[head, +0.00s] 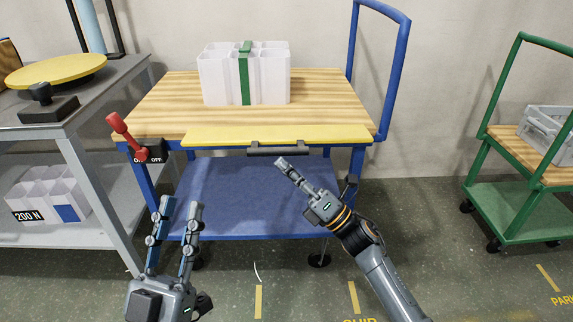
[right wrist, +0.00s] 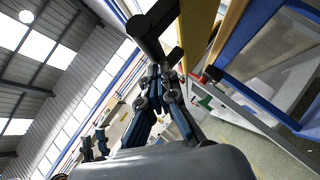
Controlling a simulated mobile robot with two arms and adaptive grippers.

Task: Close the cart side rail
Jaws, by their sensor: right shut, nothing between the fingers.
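The blue cart has a wooden top (head: 160,110). Its yellow side rail (head: 225,136) lies along the front edge, looking nearly flat and sticking out towards me. A dark handle bar (head: 278,150) sits under the rail's front edge. The rail (right wrist: 199,30) and handle (right wrist: 152,28) also show in the right wrist view. My right gripper (head: 281,162) is shut and empty, its fingertips just below the handle; I cannot tell whether they touch it. My right fingers (right wrist: 160,78) show together in the wrist view. My left gripper (head: 181,207) is open and empty, low in front of the cart's left side.
A white divided box (head: 220,78) with a green strip stands on the cart top. A red lever (head: 126,133) with an on/off plate is at the cart's front left corner. A grey table (head: 60,115) stands left, a green cart (head: 520,175) right. The floor in front is clear.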

